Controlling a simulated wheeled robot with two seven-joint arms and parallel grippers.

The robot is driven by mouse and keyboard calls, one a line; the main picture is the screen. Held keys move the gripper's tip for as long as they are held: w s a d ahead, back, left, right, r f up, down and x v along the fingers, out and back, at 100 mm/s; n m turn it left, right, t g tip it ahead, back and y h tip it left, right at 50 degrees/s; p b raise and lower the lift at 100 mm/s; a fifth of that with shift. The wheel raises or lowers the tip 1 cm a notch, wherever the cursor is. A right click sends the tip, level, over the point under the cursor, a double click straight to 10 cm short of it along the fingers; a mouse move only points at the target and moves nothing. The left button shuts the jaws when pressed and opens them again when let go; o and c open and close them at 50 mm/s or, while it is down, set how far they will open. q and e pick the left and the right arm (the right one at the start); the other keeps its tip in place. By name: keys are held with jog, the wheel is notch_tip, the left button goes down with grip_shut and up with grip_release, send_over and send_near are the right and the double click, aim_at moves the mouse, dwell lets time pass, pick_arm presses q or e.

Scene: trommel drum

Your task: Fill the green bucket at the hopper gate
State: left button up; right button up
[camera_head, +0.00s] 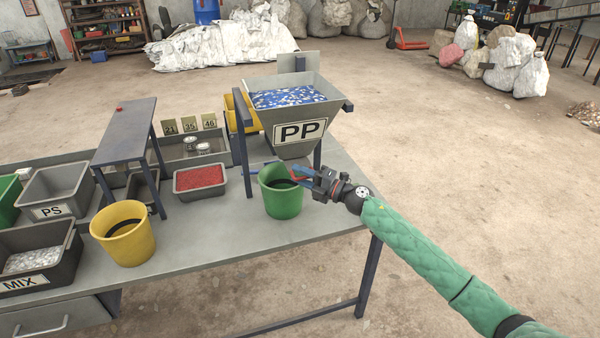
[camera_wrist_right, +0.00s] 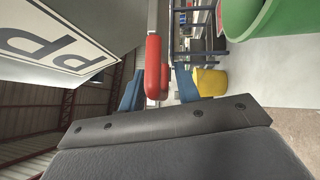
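The green bucket (camera_head: 281,195) stands upright on the bench below the grey hopper (camera_head: 292,143) marked PP, which holds blue and white flakes. Its inside looks dark, with no flakes visible. Its rim also shows at the top right of the right wrist view (camera_wrist_right: 262,38). My right gripper (camera_head: 310,178) is at the bucket's right rim, below the hopper. In the right wrist view a red handle (camera_wrist_right: 153,68) lies between its fingers, with a gap showing on one side; the fingers look apart. The gate itself is mostly hidden. My left gripper is not in view.
A yellow bucket (camera_head: 128,240) stands on the bench to the left. A red-filled tray (camera_head: 200,190) sits between it and the hopper. A small raised table (camera_head: 125,130), PS bin (camera_head: 60,190) and MIX bin (camera_head: 40,262) stand further left. The bench front (camera_head: 225,240) is clear.

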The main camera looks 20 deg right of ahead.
jog(key=shift+w, duration=0.1)
jog(key=shift+c, duration=0.2)
grip_shut()
